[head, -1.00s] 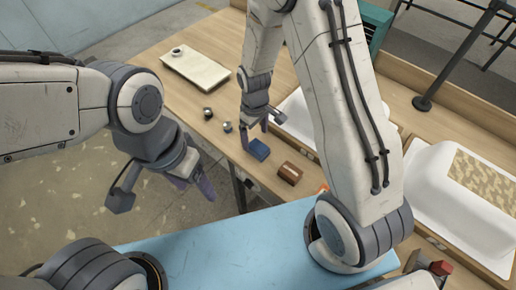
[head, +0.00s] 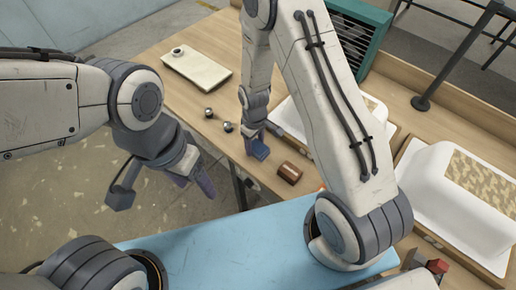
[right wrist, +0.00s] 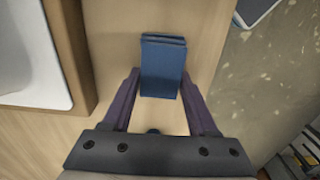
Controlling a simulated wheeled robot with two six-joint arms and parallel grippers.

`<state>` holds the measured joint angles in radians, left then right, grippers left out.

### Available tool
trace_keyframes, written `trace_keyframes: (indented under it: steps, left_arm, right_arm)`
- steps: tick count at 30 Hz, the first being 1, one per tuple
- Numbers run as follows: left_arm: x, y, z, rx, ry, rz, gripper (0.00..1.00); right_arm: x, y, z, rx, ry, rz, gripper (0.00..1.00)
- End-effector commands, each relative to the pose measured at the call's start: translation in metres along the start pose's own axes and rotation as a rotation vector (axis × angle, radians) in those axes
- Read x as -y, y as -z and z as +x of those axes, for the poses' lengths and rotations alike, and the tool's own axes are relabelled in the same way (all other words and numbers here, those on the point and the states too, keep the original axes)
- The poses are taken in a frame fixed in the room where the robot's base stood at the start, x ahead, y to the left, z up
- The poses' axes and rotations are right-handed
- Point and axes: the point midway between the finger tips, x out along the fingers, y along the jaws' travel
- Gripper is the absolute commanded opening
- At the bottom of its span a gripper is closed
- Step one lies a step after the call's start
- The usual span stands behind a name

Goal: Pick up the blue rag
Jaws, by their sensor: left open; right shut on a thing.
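The blue rag (head: 259,152) is a small folded block near the front edge of the wooden table. My right gripper (head: 255,144) reaches down to it from above and is shut on it. In the right wrist view the rag (right wrist: 162,66) lies between the two purple fingers, touching both or nearly so; its far end sticks out past the fingertips. Whether it is clear of the tabletop cannot be told. My left gripper (head: 162,192) is open and empty over the floor, left of the table.
A brown block (head: 290,173) lies just right of the rag. Two small metal knobs (head: 228,127) sit to its left. A cream tray (head: 196,68) lies farther back. White tub shells (head: 425,190) stand on the right. A light-blue surface (head: 220,245) is in front.

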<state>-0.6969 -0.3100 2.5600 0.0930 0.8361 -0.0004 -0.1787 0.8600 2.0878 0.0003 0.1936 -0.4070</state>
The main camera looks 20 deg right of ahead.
Motion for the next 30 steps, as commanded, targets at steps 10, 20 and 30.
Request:
trace_keyframes:
  steps: [10,20,30]
  left_arm:
    - [0.0,0.0,0.002,0.0,0.0,0.0,0.66]
    - [0.001,0.0,0.009,0.0,0.0,0.0,0.66]
    - [0.001,-0.001,0.011,0.0,0.0,0.0,0.66]
  right_arm:
    - [0.0,0.001,-0.009,-0.003,-0.001,0.0,0.04]
    - [-0.001,0.001,-0.066,-0.006,-0.002,0.0,0.04]
    - [0.0,0.0,-0.1,-0.001,0.0,0.0,0.04]
